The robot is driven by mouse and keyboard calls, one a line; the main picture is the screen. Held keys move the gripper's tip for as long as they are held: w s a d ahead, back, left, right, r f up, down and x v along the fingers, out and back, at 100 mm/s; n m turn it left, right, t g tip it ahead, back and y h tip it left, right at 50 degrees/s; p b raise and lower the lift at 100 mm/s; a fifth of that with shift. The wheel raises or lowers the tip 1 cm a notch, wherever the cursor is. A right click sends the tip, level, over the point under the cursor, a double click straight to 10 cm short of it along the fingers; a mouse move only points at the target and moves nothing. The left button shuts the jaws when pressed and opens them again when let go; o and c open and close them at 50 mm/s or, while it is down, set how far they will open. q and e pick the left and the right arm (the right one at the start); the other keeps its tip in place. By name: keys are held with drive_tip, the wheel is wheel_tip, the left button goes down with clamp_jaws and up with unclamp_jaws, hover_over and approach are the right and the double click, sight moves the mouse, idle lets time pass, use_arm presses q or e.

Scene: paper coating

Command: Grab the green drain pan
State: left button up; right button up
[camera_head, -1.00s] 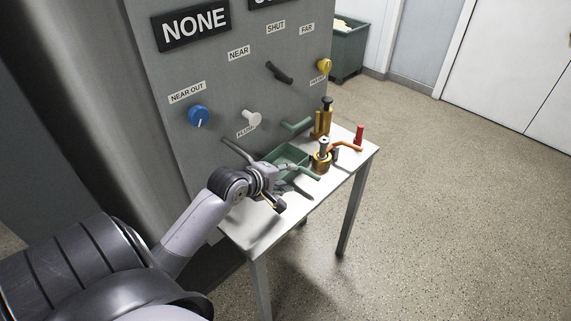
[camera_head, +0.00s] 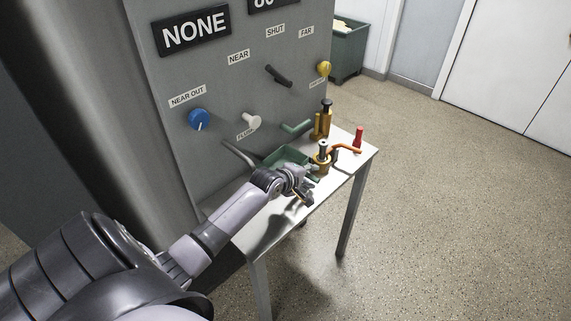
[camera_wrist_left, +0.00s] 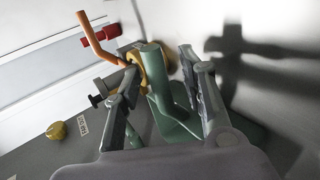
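The green drain pan (camera_head: 283,156) rests on the small white table, against the grey machine panel. My left gripper (camera_head: 310,187) is at the pan's near right side and hides its handle in the head view. In the left wrist view, the fingers of my left gripper (camera_wrist_left: 162,72) are spread apart. The pan's green handle (camera_wrist_left: 153,62) stands between them, with a gap on the side of the right-hand finger. Whether the other finger touches it, I cannot tell. My right gripper is in neither view.
The white table (camera_head: 262,230) has a narrow clear front edge. The panel carries a blue knob (camera_head: 198,119) and a white knob (camera_head: 252,120).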

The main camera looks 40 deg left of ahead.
use_arm(q)
drive_tip(key=shift+c, duration=0.2)
clamp_jaws()
idle(0.3)
drive_tip(key=shift+r, duration=0.1)
idle(0.3)
